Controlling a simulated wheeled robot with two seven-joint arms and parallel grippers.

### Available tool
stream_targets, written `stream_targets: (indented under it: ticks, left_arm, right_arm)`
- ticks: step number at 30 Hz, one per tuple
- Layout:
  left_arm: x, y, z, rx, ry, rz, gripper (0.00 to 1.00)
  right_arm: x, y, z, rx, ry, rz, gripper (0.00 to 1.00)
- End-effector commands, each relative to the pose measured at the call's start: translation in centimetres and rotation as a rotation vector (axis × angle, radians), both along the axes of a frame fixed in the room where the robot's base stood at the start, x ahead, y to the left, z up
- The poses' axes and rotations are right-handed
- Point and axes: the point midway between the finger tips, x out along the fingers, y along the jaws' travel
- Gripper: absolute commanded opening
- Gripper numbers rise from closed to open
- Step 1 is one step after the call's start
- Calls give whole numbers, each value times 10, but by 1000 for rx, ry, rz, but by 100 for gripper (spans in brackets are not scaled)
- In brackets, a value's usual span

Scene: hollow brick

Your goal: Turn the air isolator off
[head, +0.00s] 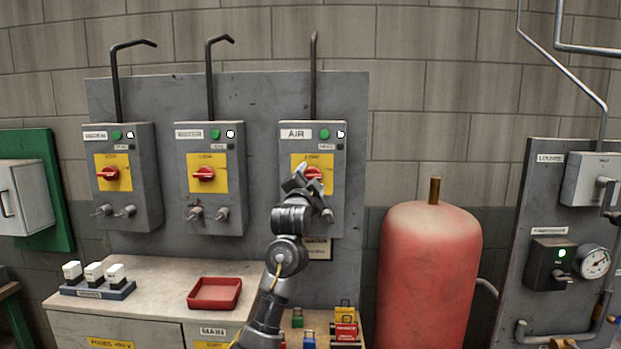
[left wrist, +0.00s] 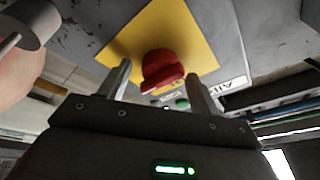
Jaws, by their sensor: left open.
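The air isolator (head: 336,205) is a grey wall box labelled AIR, the rightmost of three. Its red rotary knob (head: 315,173) sits on a yellow plate (head: 328,160), partly hidden by my gripper in the head view. A green lamp (head: 324,134) and a white lamp (head: 340,134) are above it. My left gripper (head: 298,180) is in front of the knob. In the left wrist view my open left gripper (left wrist: 160,85) has one finger on each side of the red knob (left wrist: 162,70). I cannot tell whether they touch it. My right gripper is not in view.
Two similar isolators, left (head: 128,190) and middle (head: 210,190), hang beside it. Below is a bench (head: 165,278) with a red tray (head: 214,293) and several padlocks or tags (head: 345,325). A red tank (head: 430,265) stands to the right, near a gauge panel (head: 520,265).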

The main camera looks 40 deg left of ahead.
Motion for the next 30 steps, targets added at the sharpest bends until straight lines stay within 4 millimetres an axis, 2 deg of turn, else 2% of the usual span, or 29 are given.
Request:
stream_targets:
  ticks: [5,6,16,23,30]
  left_arm:
    - [0,0,0,0,0,0,63]
    - [0,0,0,0,0,0,60]
    - [0,0,0,1,0,0,19]
    - [0,0,0,-17,-14,1,19]
    - [1,-1,-1,-112,-85,0,19]
  right_arm:
    - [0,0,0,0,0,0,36]
    - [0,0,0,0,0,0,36]
    - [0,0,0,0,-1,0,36]
    - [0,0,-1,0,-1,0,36]
    - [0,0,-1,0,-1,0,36]
